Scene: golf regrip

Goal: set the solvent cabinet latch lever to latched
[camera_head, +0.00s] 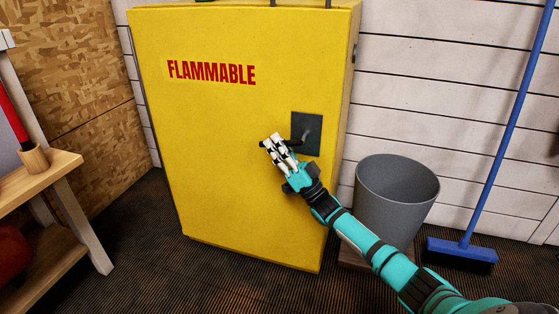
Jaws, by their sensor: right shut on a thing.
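The yellow solvent cabinet (235,170) stands closed in the middle of the head view, with red FLAMMABLE lettering on its front. A dark latch plate (309,124) sits near the right edge of its door. The latch lever (301,141) is dark and runs from the plate toward the left, roughly level, with its left part hidden by my right gripper. My right gripper (275,146) is at the lever's left end, in front of the door, shut on the lever. My left gripper is not in view.
A grey bin (397,195) stands right of the cabinet, behind my right arm. A blue broom (462,248) leans at the far right. A wooden bench (45,172) is at the left. Dark floor (150,260) lies open in front of the cabinet.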

